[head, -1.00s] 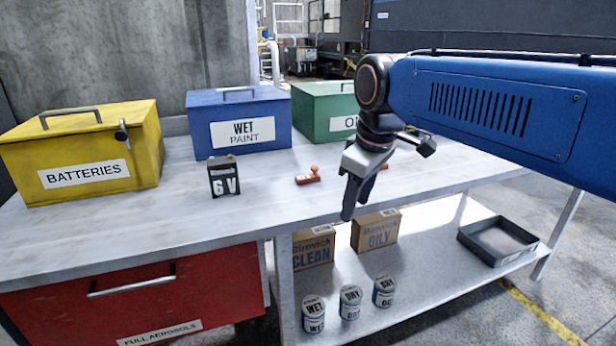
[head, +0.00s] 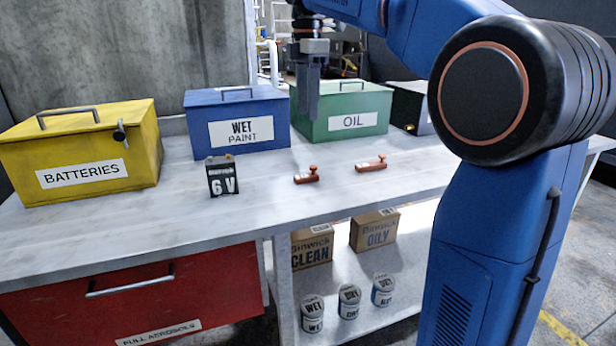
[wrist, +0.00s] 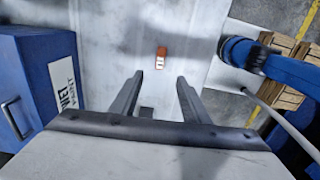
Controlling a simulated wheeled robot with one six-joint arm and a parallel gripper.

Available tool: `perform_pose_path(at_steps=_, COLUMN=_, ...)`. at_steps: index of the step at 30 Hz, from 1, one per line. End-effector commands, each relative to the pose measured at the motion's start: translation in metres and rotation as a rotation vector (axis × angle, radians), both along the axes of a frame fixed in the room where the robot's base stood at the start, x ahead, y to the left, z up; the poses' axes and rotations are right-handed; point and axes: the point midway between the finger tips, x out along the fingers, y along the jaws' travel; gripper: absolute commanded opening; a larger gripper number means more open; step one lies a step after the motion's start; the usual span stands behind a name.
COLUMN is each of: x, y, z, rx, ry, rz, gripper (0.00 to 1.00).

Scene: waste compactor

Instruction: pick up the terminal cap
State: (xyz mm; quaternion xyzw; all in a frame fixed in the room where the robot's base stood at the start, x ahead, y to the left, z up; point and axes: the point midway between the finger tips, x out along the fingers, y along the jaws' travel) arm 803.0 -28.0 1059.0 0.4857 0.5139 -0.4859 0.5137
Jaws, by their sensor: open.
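Two small red-orange pieces, each with a knob on top and a pale label, lie on the white workbench: the left piece (head: 306,176) and the right piece (head: 371,164). I cannot tell which is the terminal cap. My gripper (head: 307,115) points down above the bench's back, in front of the green bin. In the wrist view its open fingers (wrist: 157,85) hold nothing.
A 6 V battery (head: 223,177) stands left of the red pieces. Yellow BATTERIES (head: 80,145), blue WET PAINT (head: 200,128) and green OIL (head: 372,100) bins line the back. Cartons (head: 373,232) and several cans (head: 349,300) sit on the lower shelf. The bench's front middle is clear.

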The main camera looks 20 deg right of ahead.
Motion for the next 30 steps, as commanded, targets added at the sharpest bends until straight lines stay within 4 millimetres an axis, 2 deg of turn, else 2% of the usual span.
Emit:
perform_pose_path(at_steps=5, x=0.000, y=0.000, z=-0.019, rx=0.000, ry=0.004, rz=0.006, gripper=0.42)
perform_pose_path(at_steps=15, x=-0.001, y=0.000, z=-0.079, rx=0.000, ry=0.003, rz=0.004, gripper=0.42)
perform_pose_path(at_steps=21, x=0.000, y=0.000, z=-0.109, rx=0.000, ry=0.002, rz=0.004, gripper=0.42)
perform_pose_path(at_steps=30, x=-0.001, y=0.000, z=-0.128, rx=0.000, ry=0.000, rz=0.003, gripper=0.42)
